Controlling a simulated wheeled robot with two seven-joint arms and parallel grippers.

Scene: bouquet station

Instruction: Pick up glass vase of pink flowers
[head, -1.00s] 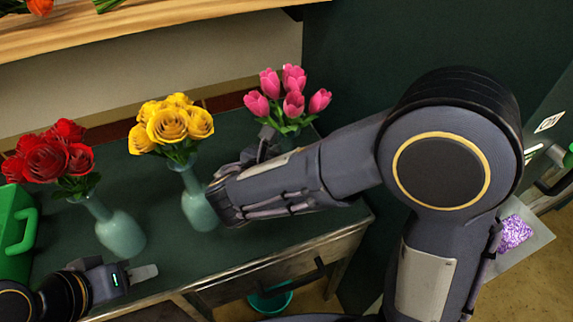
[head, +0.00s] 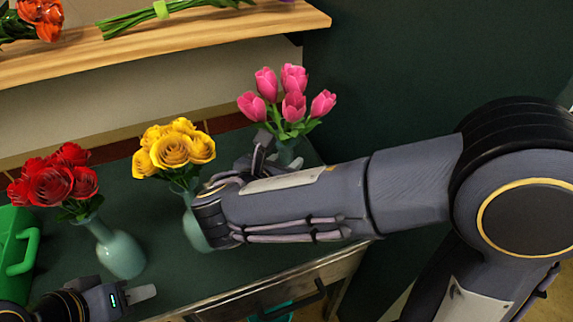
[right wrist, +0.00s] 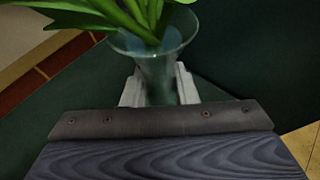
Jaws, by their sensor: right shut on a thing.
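The glass vase of pink flowers (head: 290,152) stands at the back right of the green table, its pink tulips (head: 293,104) above my right arm. In the right wrist view the clear vase neck (right wrist: 160,62) with green stems sits between the pale fingers of my right gripper (right wrist: 158,88). That gripper is shut on the vase. In the head view my right forearm hides the lower vase and most of the gripper. My left gripper (head: 135,294) is at the lower left, near the red flowers' vase, with only one finger clearly showing.
A vase of yellow roses (head: 178,150) stands close to my right wrist, partly hidden by it. A vase of red roses (head: 120,254) stands further left, beside a green watering can (head: 18,255). A wooden shelf (head: 200,35) with cut flowers spans the back above.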

